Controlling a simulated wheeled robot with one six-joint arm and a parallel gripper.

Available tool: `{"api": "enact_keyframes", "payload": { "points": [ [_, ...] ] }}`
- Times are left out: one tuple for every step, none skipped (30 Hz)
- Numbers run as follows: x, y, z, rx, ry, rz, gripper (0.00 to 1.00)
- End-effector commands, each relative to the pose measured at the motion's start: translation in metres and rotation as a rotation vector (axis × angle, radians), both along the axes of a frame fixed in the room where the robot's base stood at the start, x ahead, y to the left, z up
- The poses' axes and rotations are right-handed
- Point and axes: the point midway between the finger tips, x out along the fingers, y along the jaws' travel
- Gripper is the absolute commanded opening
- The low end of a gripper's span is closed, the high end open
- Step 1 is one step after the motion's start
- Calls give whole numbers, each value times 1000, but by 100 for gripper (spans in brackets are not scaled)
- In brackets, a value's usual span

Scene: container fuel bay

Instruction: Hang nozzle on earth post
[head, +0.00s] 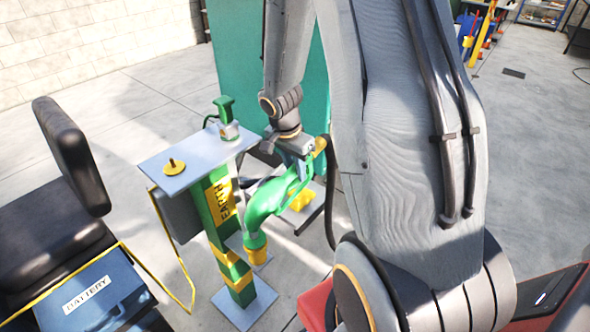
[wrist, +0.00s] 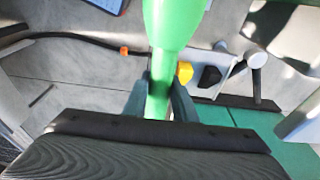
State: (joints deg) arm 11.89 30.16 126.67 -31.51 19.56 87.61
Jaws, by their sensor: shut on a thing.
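A green nozzle (head: 271,202) with a yellow end is held in my gripper (head: 299,160), to the right of the earth post. In the wrist view the two dark fingers of my gripper (wrist: 160,100) close on the green nozzle (wrist: 172,25) from both sides. The green and yellow earth post (head: 219,205), marked EARTH, stands upright on a grey base plate and carries a pale top plate (head: 189,160). In the head view the nozzle overlaps the right side of the post, and I cannot tell whether they touch.
A yellow knob (head: 174,166) and a green-handled fitting (head: 227,117) sit on the top plate. A yellow-framed battery cart (head: 85,290) and a black seat (head: 55,190) stand at left. A green panel (head: 226,60) is behind. A dark hose (wrist: 80,42) crosses the floor.

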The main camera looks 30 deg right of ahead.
Motion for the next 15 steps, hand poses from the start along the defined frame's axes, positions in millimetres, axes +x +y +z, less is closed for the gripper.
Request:
{"api": "enact_keyframes", "payload": {
  "points": [
    [1,0,-3,-1,-1,0,0],
    [1,0,-3,-1,-1,0,0],
    [1,0,-4,-1,-1,0,0],
    [0,0,-4,-1,-1,0,0],
    [0,0,-4,-1,-1,0,0],
    [0,0,-4,-1,-1,0,0],
    [0,0,-4,-1,-1,0,0],
    [0,0,-3,-1,-1,0,0],
    [0,0,-3,-1,-1,0,0],
    [0,0,-3,-1,-1,0,0],
    [0,0,-3,-1,-1,0,26],
    [0,0,-3,-1,-1,0,33],
    [0,0,-3,-1,-1,0,38],
    [0,0,-3,-1,-1,0,43],
    [0,0,-3,0,-1,0,46]
  ]
}}
